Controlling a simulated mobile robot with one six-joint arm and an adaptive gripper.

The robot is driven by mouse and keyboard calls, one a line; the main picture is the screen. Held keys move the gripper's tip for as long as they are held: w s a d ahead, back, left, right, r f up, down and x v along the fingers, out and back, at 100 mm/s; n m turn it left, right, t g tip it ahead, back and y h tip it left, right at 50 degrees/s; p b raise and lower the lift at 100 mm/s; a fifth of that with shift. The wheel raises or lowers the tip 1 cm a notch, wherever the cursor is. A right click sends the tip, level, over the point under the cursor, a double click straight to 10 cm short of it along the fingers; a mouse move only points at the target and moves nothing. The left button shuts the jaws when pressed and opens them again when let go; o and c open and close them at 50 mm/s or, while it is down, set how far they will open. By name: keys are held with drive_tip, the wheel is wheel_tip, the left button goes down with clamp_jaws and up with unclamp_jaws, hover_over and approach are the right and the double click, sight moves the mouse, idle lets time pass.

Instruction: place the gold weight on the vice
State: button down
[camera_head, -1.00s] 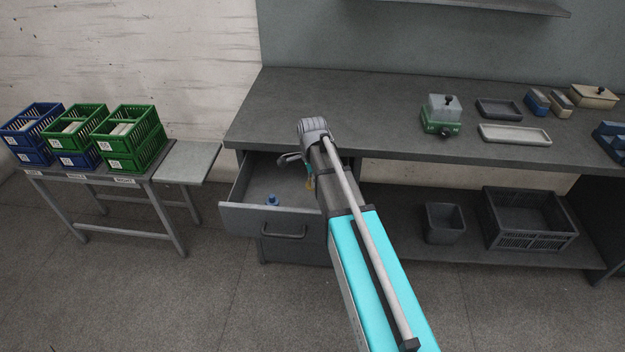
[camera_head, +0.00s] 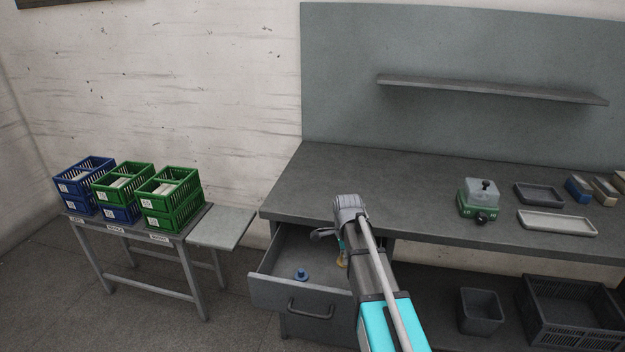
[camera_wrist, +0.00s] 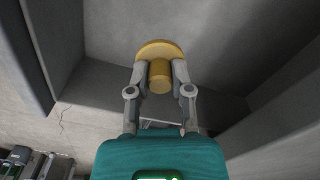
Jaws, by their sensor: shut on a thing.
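The gold weight (camera_wrist: 159,75), a stem with a wide round flange, is between the fingers of my gripper (camera_wrist: 160,80) in the wrist view. My gripper is shut on its stem, with the flange facing away from the palm. In the head view only a small gold bit (camera_head: 342,260) shows beside my arm, at the right side of the open drawer (camera_head: 292,294). I cannot tell whether the weight touches the drawer floor. A green and grey device (camera_head: 481,199) with black knobs stands on the bench; I cannot tell whether it is the vice.
A blue weight (camera_head: 301,274) sits in the drawer. The bench (camera_head: 400,185) holds a dark tray (camera_head: 539,195), a pale tray (camera_head: 557,223) and small blocks at right; its left part is clear. Green crates (camera_head: 171,199) stand on a side table. A shelf (camera_head: 490,90) hangs above.

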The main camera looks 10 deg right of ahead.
drive_tip(key=shift+r+p, duration=4.8)
drive_tip(key=shift+r, duration=0.15)
